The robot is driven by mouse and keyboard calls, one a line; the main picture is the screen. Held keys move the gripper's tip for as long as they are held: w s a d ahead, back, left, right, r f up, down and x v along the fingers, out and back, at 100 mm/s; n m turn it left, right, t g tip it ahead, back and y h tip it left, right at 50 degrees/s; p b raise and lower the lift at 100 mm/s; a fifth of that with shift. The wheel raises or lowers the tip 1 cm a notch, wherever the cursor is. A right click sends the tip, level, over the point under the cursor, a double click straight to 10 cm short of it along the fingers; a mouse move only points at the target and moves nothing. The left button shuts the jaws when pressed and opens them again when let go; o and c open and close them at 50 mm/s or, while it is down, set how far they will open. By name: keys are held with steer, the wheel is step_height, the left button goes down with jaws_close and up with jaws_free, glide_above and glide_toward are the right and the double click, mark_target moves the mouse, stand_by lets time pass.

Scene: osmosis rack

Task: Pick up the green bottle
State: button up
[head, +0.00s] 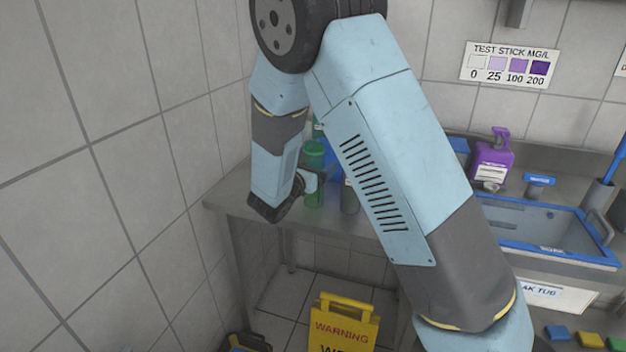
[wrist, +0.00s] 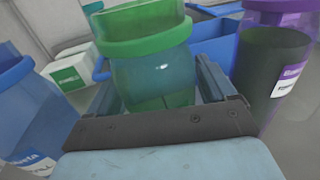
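The green bottle (head: 313,175) stands upright on the metal counter in the head view, partly hidden by my arm. In the wrist view the bottle (wrist: 153,70) has a green collar and a translucent teal-green body, and fills the space ahead of my gripper. My gripper (head: 312,183) is level with the bottle, coming from the left. In the wrist view my gripper's fingers (wrist: 160,92) reach along both sides of the bottle, with a thin gap showing at the right finger. Contact at the left finger is not clear.
A blue bottle (wrist: 28,110) stands close on the left, and a dark grey container (wrist: 270,75) close on the right. A blue bin (wrist: 215,40) is behind. A purple bottle (head: 492,160) stands near the sink tub (head: 540,222). A yellow warning sign (head: 343,325) is on the floor.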

mark_target(317, 155)
steer(key=c, duration=0.8)
steer(key=shift+r, duration=0.1)
steer(key=shift+r, duration=0.25)
step_height(317, 155, up, 2)
steer(key=shift+r, duration=0.25)
steer(key=s+d+r, duration=0.1)
steer(key=s+r, duration=0.2)
steer(key=s, duration=0.1)
steer(key=s+d+r, duration=0.2)
steer(key=s+r, duration=0.1)
steer(key=s, duration=0.2)
steer(key=s+d+r, duration=0.1)
steer(key=s+r, duration=0.2)
steer(key=s, duration=0.1)
steer(key=shift+s+d+r, duration=0.15)
steer(key=shift+d+r, duration=0.15)
steer(key=shift+r, duration=0.1)
